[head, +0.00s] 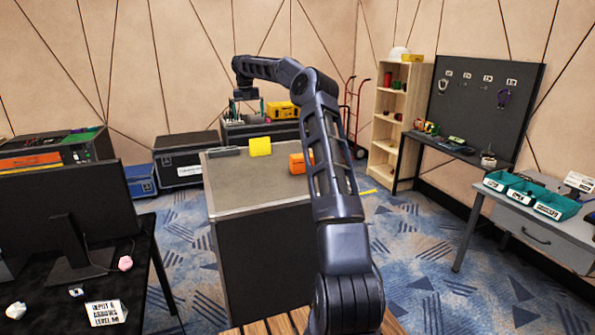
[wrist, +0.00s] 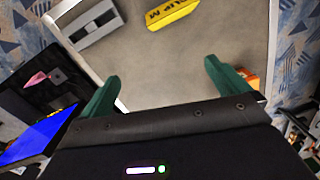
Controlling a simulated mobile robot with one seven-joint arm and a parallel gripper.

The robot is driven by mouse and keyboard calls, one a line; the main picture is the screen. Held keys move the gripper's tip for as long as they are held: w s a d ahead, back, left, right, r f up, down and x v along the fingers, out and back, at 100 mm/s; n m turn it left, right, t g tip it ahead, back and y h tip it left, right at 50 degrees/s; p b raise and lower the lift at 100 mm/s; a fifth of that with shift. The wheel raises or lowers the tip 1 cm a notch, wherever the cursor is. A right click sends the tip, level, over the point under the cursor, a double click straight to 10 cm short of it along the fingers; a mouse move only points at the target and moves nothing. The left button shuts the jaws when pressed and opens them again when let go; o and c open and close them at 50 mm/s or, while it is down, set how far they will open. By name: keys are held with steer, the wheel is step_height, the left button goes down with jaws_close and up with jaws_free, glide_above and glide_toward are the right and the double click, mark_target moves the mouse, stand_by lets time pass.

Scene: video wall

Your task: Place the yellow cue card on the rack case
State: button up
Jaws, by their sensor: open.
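A yellow card (head: 260,146) with dark lettering stands or leans on the grey top of a large dark case (head: 225,175); its exact tilt is unclear. In the wrist view the yellow card (wrist: 172,13) is at the top edge, partly cut off, beyond my fingertips. My gripper (head: 248,107) is open and empty, above and behind the case top in the head view. Its two green fingers (wrist: 161,72) show apart in the wrist view, with bare case top between them. No label shows which case is the rack case.
A grey slotted block (head: 224,151) and an orange object (head: 298,163) also sit on the case top. A monitor (head: 70,215) stands on the left desk. More cases (head: 188,158) line the back wall. Teal bins (head: 525,193) stand on the right table.

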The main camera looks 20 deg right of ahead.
steer(key=s+a+r+m+t+h, duration=0.1)
steer(key=s+a+r+m, duration=0.25)
steer(key=s, duration=0.35)
steer(key=s+a+r+m, duration=0.3)
steer(key=s+r, duration=0.1)
steer(key=s, duration=0.3)
steer(key=s+r+m, duration=0.2)
steer(key=s+m, duration=0.6)
steer(key=s, duration=0.8)
steer(key=s+d+f+m+t, duration=0.1)
steer(key=s+f+m, duration=0.3)
steer(key=s, duration=0.7)
steer(key=s+d+f+m+t+y, duration=0.1)
steer(key=s+d+f+m, duration=0.3)
steer(key=s+m, duration=0.4)
steer(key=s+d+f+m+t, duration=0.1)
steer(key=s+f+m, duration=0.5)
steer(key=s, duration=0.9)
steer(key=shift+d+m+y, duration=0.4)
steer(key=shift+d+m, duration=0.15)
steer(key=shift+d, duration=0.3)
